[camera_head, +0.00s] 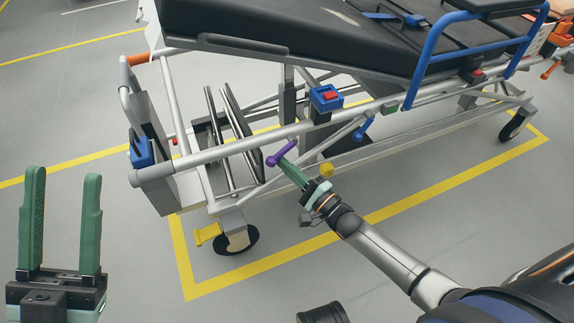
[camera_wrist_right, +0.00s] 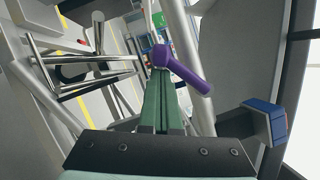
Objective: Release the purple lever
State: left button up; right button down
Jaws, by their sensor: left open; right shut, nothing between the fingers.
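The purple lever (camera_head: 282,153) is on the lower side rail of a stretcher (camera_head: 230,145), tilted with one end up to the right. My right gripper (camera_head: 291,171) is shut with its green fingers right at the lever. In the right wrist view the purple lever (camera_wrist_right: 180,69) lies just beyond the tips of my right gripper (camera_wrist_right: 162,82), its arm slanting down to the right. I cannot tell whether the tips touch it. My left gripper (camera_head: 62,180) is open and empty, upright at the lower left, well away from the stretcher.
A blue block with a red button (camera_head: 327,97) and a blue handle (camera_head: 363,129) are near the lever. A yellow pedal (camera_head: 207,233) is by the front wheel (camera_head: 237,243).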

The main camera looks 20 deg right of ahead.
jog(key=m, duration=0.2)
jog(key=a+r+m+t+h, duration=0.1)
jog(key=m, duration=0.1)
jog(key=a+r+m+t+b, duration=0.1)
jog(key=m, duration=0.1)
jog(key=shift+a+m, duration=0.1)
jog(key=shift+m, duration=0.3)
jog(key=m+h, duration=0.1)
jog(key=r+m+t, duration=0.1)
jog(key=shift+a+m+h, duration=0.25)
jog(key=shift+m+h, duration=0.05)
jog(key=shift+h, duration=0.1)
pick_arm(q)
jog(key=shift+a+f, duration=0.35)
jog(key=shift+f, duration=0.25)
pick_arm(e)
jog(key=shift+a+r, duration=0.1)
jog(key=shift+r, duration=0.1)
jog(key=shift+s+r, duration=0.1)
jog(key=shift+r, duration=0.05)
pick_arm(q)
jog(key=shift+a+r+p, duration=0.1)
jog(key=shift+r+p, duration=0.55)
jog(key=shift+r, duration=0.15)
pick_arm(e)
send_near(275, 161)
jog(key=s, duration=0.3)
jog(key=shift+s+r, duration=0.2)
jog(key=shift+r, duration=0.05)
